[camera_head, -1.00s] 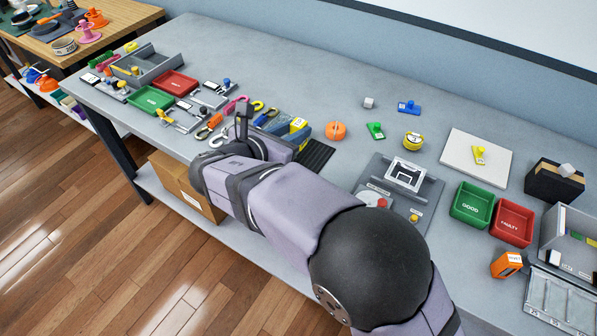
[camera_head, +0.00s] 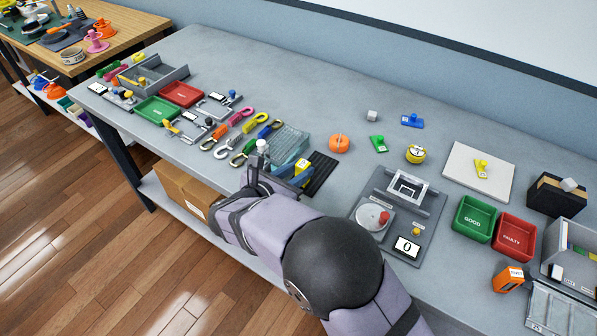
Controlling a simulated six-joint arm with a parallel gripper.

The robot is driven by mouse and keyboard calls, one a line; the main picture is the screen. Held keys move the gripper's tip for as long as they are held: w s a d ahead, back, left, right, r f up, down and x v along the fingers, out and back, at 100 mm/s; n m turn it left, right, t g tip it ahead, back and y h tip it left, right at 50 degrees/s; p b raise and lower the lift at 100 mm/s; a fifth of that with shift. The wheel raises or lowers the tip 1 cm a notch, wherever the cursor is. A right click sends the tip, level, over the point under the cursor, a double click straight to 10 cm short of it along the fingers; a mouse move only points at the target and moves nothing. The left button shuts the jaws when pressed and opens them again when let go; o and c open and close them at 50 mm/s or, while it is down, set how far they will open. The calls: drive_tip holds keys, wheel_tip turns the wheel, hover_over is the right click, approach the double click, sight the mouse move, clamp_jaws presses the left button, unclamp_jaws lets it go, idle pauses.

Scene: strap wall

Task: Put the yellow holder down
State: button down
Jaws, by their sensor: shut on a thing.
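The yellow holder (camera_head: 303,166), a small yellow piece with a pale face, is at the end of my gripper (camera_head: 296,172). My gripper reaches in from the front, pointing right, with blue fingers shut on the holder. The arm and wrist partly hide the grip. The holder is in front of a translucent teal basket (camera_head: 290,142) and left of a black ribbed mat (camera_head: 323,174). I cannot tell whether it touches the table. Another yellow piece (camera_head: 481,168) lies on the white board at the right.
A row of coloured hooks (camera_head: 241,131) lies left of the basket. An orange round thing (camera_head: 339,143) and a green piece (camera_head: 378,144) lie behind right. A grey scale station (camera_head: 400,215) stands right, with green (camera_head: 474,219) and red (camera_head: 513,237) trays beyond. Bare table lies between.

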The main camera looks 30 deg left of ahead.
drive_tip(key=shift+f, duration=0.4)
drive_tip(key=shift+f, duration=0.1)
drive_tip(key=shift+f, duration=0.15)
drive_tip(key=c, duration=1.5)
unclamp_jaws()
drive_tip(key=shift+r, duration=0.3)
drive_tip(key=shift+s, duration=0.25)
drive_tip(key=b+v, duration=0.2)
drive_tip(key=v, duration=0.9)
drive_tip(key=shift+s, duration=0.25)
